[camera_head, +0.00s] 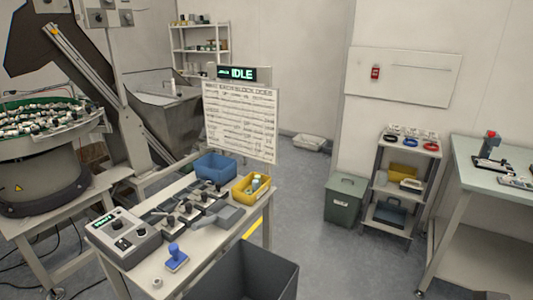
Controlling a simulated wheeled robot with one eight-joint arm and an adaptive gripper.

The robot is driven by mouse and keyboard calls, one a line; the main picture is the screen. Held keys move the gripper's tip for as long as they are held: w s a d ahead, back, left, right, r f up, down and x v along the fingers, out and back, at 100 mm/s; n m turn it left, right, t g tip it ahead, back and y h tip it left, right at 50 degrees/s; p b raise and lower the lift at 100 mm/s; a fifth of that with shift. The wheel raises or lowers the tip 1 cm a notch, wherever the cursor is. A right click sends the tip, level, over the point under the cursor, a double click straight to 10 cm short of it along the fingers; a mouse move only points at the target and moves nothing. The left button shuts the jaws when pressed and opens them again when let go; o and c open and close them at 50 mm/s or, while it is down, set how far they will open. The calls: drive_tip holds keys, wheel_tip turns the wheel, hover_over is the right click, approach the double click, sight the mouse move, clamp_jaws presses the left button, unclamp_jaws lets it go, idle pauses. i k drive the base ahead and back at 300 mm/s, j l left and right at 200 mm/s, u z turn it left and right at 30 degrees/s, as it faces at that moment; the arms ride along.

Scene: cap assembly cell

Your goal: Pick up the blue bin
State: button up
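The blue bin (215,168) stands on the back part of the work table (125,262), in front of the white instruction board. It is upright, with an open top. Its inside shows only in part, and I cannot tell whether it holds anything. Its lower front is close to dark block devices (192,207) on the table. A yellow bin (243,190) with small parts in it stands just to its right. My gripper is not in view.
A control box (122,236) and a blue-handled stamp (175,258) sit on the table's near side. A large dark open container (270,262) stands in the foreground. A green lidded bin (345,197) and a shelf cart (408,190) stand right. Floor between is clear.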

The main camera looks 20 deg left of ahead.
sight(214, 168)
drive_tip(key=i+l, duration=0.1)
drive_tip(key=i, duration=0.55)
drive_tip(key=i+l+u, duration=0.1)
drive_tip(key=i, duration=0.55)
drive_tip(key=i+u, duration=0.2)
drive_tip(key=u, duration=0.25)
drive_tip(key=i+u, duration=0.25)
drive_tip(key=u, duration=0.25)
drive_tip(key=i+l+u, duration=0.15)
drive_tip(key=u, duration=0.3)
drive_tip(key=i+l+u, duration=0.2)
drive_tip(key=u, duration=0.25)
drive_tip(key=i+l+u, duration=0.2)
drive_tip(key=u, duration=0.25)
drive_tip(key=i+l+u, duration=0.15)
drive_tip(key=l+u, duration=0.35)
drive_tip(key=i+l+u, duration=0.15)
drive_tip(key=u, duration=0.3)
drive_tip(key=i+l+u, duration=0.25)
drive_tip(key=j, duration=0.1)
